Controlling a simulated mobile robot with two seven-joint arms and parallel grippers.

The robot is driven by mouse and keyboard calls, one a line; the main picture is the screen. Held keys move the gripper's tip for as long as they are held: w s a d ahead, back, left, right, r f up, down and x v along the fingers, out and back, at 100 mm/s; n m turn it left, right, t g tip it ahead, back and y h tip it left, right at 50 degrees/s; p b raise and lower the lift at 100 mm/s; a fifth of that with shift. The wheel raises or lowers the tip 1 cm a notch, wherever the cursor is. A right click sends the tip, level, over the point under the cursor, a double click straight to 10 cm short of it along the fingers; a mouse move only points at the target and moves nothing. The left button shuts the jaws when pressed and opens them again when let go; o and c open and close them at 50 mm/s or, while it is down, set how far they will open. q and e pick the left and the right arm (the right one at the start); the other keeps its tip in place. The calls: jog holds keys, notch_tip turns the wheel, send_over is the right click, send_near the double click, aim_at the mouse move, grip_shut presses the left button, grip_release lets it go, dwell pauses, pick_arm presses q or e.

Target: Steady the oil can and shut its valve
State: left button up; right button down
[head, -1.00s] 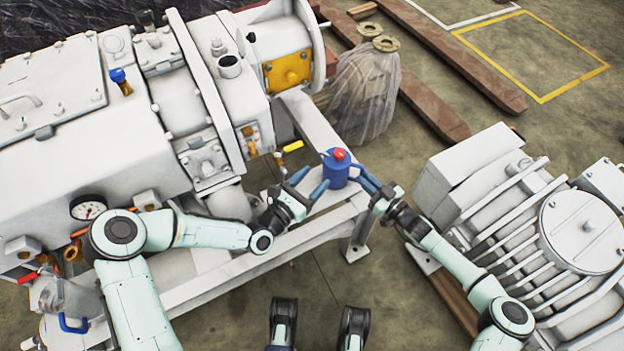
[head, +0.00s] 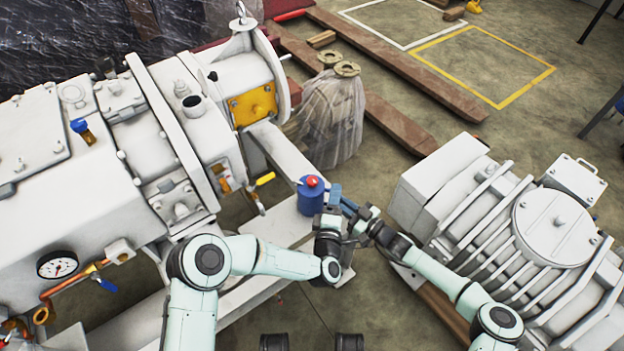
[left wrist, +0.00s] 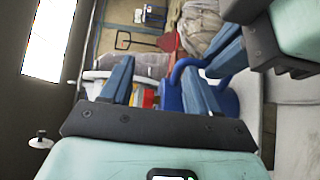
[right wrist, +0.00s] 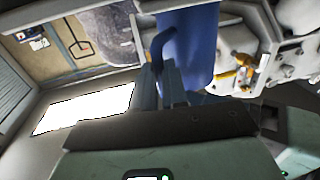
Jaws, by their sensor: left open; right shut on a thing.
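The blue oil can (head: 311,200) stands upright on the white frame, with a red valve (head: 313,181) on its top. In the right wrist view the can's blue body (right wrist: 200,45) is close, and its curved handle (right wrist: 158,45) runs down between my fingers. My right gripper (head: 350,206) is shut on this handle at the can's right side. My left gripper (head: 334,194) is open and empty, just right of the can and close beside the right gripper. In the left wrist view, the red valve (left wrist: 150,98) shows between the left fingers (left wrist: 160,90); the can is partly hidden behind one finger.
The large white pump (head: 110,150) fills the left, with a yellow-handled valve (head: 265,179) near the can. A ribbed white machine (head: 520,235) stands at the right. A plastic-wrapped bundle (head: 330,125) stands behind the can. My two arms are close together in front of it.

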aim_at(315, 185)
pick_arm(q)
jog(key=s+r+m+g+y, duration=0.1)
jog(key=s+m+y, duration=0.3)
jog(key=m+y, duration=0.65)
jog(key=shift+g+y, duration=0.3)
jog(key=shift+y, duration=0.15)
jog(key=x, duration=1.1)
jog(key=shift+w+a, duration=0.2)
jog(key=shift+a, duration=0.3)
